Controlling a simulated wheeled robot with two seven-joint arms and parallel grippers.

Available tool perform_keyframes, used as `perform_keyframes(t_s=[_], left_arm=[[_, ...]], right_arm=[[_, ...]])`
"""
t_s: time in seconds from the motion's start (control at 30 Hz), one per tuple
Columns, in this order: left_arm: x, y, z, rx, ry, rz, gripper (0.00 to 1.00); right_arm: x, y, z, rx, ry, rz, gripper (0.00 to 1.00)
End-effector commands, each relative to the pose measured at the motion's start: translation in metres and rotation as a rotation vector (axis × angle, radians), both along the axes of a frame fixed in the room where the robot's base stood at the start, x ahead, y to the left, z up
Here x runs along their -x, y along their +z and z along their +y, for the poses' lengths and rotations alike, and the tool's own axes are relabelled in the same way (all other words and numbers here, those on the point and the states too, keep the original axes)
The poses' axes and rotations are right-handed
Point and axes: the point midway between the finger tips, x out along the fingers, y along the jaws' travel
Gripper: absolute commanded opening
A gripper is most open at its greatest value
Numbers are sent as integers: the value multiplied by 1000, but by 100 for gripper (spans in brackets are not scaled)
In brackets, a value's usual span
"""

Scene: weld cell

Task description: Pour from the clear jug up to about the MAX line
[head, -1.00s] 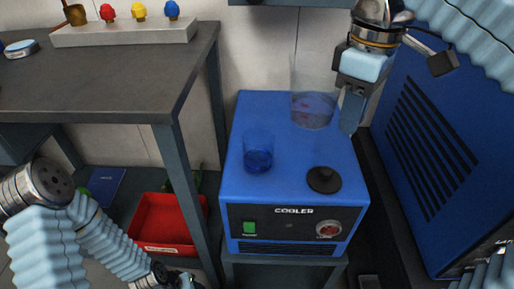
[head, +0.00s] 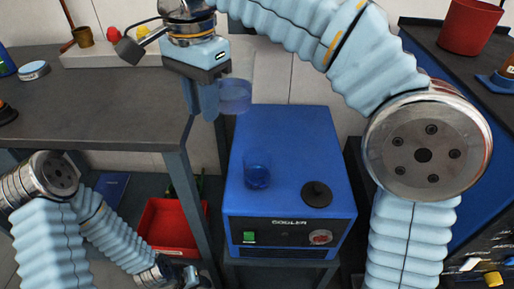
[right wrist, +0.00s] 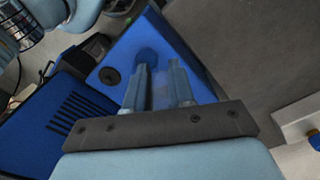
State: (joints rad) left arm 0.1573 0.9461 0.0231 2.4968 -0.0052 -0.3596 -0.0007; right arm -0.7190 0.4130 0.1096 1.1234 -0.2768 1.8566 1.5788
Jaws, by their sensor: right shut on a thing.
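The clear jug (head: 236,97) is up in the air behind and left of the cooler, looking about upright, with bluish liquid low in it. My right gripper (head: 208,112) is shut on its left side in the head view. In the right wrist view the jug (right wrist: 160,92) shows faintly between the two fingers. A clear blue-tinted cup (head: 257,170) stands on the cooler's top, lower than the jug and in front of it. I cannot make out a MAX line or the cup's level. My left gripper (head: 188,278) is low at the bottom edge, partly cut off.
The blue cooler (head: 290,140) has a black round cap (head: 316,194) on top, right of the cup. A grey workbench (head: 90,110) stands to the left, close to the jug. A red bin (head: 168,228) sits below it.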

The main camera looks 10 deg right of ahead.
Motion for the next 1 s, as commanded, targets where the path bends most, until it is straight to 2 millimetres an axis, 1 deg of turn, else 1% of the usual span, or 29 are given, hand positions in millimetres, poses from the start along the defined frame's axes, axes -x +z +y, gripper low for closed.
perform_keyframes(t_s=[0.03,0.2,0.3,0.4,0.6,1.0], left_arm=[[0,8,-1,1,-1,0,43],[1,18,-3,5,-6,2,43],[1,23,-4,6,-8,3,43],[2,26,-5,8,-9,4,43],[2,28,-6,9,-11,4,43],[2,28,-6,9,-11,4,43]], right_arm=[[1,6,14,3,-59,-1,0],[7,9,52,14,-282,-2,0],[11,10,71,18,-389,-5,0],[14,10,84,20,-473,-8,0],[18,9,97,24,-558,-11,0],[18,11,97,14,-570,-5,0]])
